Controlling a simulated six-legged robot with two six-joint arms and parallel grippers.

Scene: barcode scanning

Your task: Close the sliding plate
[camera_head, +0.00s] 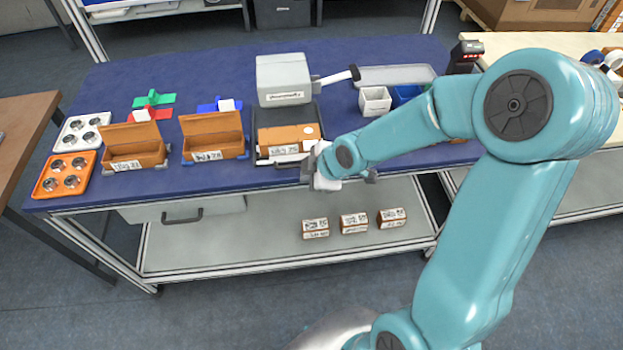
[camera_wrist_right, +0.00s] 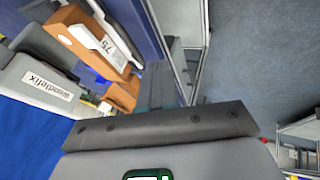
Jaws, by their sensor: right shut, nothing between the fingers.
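A grey device (camera_head: 284,78) with a black-tipped lever (camera_head: 337,77) stands on the blue table. In front of it the dark sliding plate (camera_head: 316,114) extends toward the table's front edge. A brown box with a white label (camera_head: 287,138) lies on the plate. In the right wrist view the device (camera_wrist_right: 38,88) and the box (camera_wrist_right: 82,42) are at the upper left. My right gripper (camera_head: 308,173) is shut and empty at the plate's front right, by the table edge. Contact with the plate cannot be told. My left gripper is not in view.
Two open brown boxes (camera_head: 134,147) (camera_head: 212,137) stand left of the plate. An orange tray (camera_head: 50,188) and a white tray (camera_head: 70,141) are at the far left. A white bin (camera_head: 374,101) and a black scanner (camera_head: 465,56) stand to the right. Small boxes (camera_head: 354,223) lie on the lower shelf.

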